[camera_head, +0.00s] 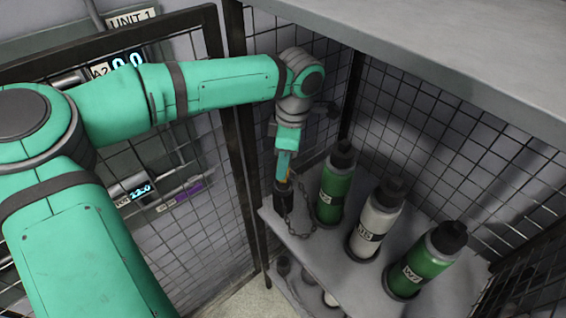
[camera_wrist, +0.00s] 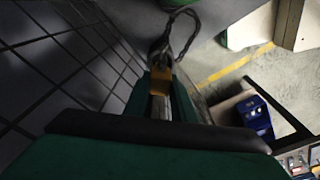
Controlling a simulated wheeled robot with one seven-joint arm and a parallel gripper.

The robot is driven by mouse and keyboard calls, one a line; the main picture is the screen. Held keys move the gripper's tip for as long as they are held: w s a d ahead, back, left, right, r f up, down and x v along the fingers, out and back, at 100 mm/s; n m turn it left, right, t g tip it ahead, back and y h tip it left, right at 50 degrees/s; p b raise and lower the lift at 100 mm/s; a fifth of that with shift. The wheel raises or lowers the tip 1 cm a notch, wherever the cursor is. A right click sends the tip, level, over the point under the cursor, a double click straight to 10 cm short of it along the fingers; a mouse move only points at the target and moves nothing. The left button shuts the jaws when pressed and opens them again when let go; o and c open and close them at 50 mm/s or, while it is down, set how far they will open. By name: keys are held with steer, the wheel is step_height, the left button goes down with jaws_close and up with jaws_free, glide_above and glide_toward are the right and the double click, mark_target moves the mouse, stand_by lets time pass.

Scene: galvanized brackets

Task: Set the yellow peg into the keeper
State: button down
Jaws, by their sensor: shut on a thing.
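My gripper (camera_head: 285,165) points down at the left corner of the shelf and is shut on the yellow peg (camera_head: 289,173). In the wrist view, the yellow peg (camera_wrist: 160,82) sits between the fingers of my gripper (camera_wrist: 161,98), with a looped tether at its far end. A dark upright holder, which looks like the keeper (camera_head: 283,207), stands at the shelf corner just below the gripper. The peg's lower end is hidden or too small to make out, so I cannot tell whether it is inside the keeper. A chain (camera_head: 294,226) hangs beside the holder.
Two green bottles (camera_head: 334,190) (camera_head: 427,264) and a white bottle (camera_head: 376,222) stand on the grey shelf (camera_head: 335,255), right of the gripper. Wire mesh panels (camera_head: 400,130) close in the back, and a dark-framed mesh door (camera_head: 232,120) stands left. A grey top (camera_head: 430,50) overhangs.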

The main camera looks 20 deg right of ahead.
steer(key=shift+f, duration=0.45)
steer(key=shift+f, duration=1.4)
steer(key=c, duration=1.4)
jaws_free()
steer(key=r, duration=0.7)
steer(key=d+r, duration=0.1)
steer(key=r, duration=0.2)
steer(key=shift+s+d+r, duration=0.1)
steer(key=shift+s+r, duration=0.15)
steer(key=shift+r, duration=0.15)
steer(key=shift+d, duration=0.1)
